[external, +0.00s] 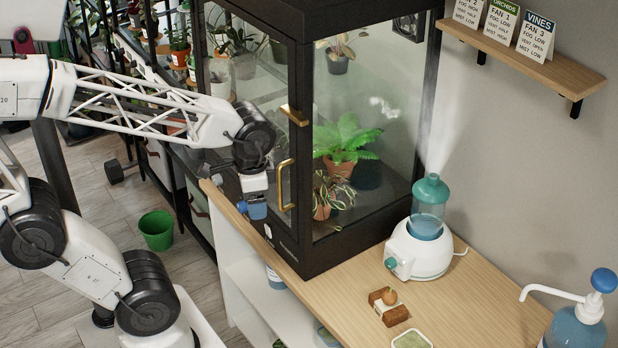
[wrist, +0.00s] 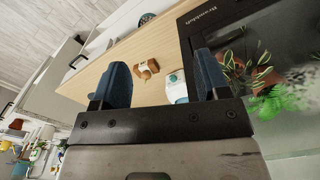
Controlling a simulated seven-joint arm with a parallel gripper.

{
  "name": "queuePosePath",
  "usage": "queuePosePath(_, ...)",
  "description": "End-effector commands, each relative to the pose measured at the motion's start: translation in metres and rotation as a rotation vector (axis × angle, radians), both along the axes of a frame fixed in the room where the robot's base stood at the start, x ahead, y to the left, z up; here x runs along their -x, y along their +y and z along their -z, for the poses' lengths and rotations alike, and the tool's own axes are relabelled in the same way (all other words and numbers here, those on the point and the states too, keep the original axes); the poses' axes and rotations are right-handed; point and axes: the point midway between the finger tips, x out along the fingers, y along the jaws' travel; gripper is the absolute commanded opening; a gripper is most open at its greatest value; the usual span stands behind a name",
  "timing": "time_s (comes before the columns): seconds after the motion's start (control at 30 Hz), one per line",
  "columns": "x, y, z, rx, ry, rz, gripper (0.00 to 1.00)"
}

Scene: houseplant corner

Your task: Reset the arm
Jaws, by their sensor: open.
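My gripper (external: 257,211) hangs beside the front left of the black glass plant cabinet (external: 300,30), close to its brass handle (external: 285,186), in the external view. I cannot tell whether it touches the cabinet. In the wrist view, the two blue fingers of my gripper (wrist: 160,80) stand wide apart. Nothing is held between them. Beyond the fingers, the wooden counter (wrist: 112,62) and the cabinet (wrist: 218,20) show.
A misting white humidifier (external: 420,250) with a teal tank stands right of the cabinet. Brown pieces (external: 388,308) and a pump bottle (external: 575,328) are nearer the front. A label shelf (external: 560,75) is on the wall. A green bucket (external: 157,230) stands on the floor.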

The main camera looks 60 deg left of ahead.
Motion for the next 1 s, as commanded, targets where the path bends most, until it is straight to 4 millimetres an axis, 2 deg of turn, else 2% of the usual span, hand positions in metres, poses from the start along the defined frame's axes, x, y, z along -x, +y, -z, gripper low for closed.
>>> queuePosePath(0.2, -0.002, 0.026, -0.028, 0.028, -0.126, -0.234, 0.69)
queuePosePath(0.4, -0.002, 0.038, -0.042, 0.046, -0.187, -0.350, 0.69)
queuePosePath(1.0, -0.002, 0.039, -0.045, 0.050, -0.200, -0.373, 0.69)
